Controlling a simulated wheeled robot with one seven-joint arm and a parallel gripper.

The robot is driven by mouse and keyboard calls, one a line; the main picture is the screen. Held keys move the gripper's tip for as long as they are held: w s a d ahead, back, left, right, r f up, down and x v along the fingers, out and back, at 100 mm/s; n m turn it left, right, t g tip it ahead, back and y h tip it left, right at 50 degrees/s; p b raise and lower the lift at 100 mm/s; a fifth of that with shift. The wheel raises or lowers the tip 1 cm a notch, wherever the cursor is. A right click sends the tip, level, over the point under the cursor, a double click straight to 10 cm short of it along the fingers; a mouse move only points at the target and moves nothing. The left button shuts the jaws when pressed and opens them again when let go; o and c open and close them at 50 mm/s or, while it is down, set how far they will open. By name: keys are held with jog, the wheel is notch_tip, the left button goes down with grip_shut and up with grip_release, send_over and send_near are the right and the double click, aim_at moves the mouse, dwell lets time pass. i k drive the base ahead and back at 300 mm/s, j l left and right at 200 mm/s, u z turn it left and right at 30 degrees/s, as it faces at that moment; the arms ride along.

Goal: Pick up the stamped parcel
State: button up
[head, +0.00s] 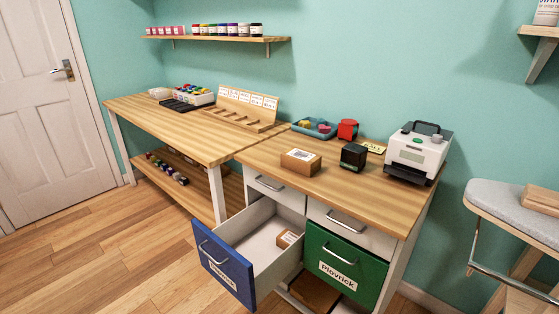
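A brown cardboard parcel (300,162) with a white label on top lies on the near desk (262,152), left of a small black block-shaped item (353,156). A second, smaller brown parcel (287,239) with a white label lies inside the pulled-out drawer with a blue front (224,266). I cannot tell at this size whether either one carries a stamp. My gripper is not in view.
A green-fronted drawer (345,266) is shut beside the open one, which juts over the floor. A white printer-like machine (417,152), red item (347,130) and blue tray (313,128) stand on the desk. Floor at left is clear.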

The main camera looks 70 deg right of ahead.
aim_at(303, 162)
jog(key=l+z, duration=0.35)
jog(key=l, duration=0.15)
jog(key=l+z, duration=0.35)
jog(key=l, duration=0.15)
jog(key=i+l+z, duration=0.1)
jog(key=l+z, duration=0.3)
jog(key=l, duration=0.1)
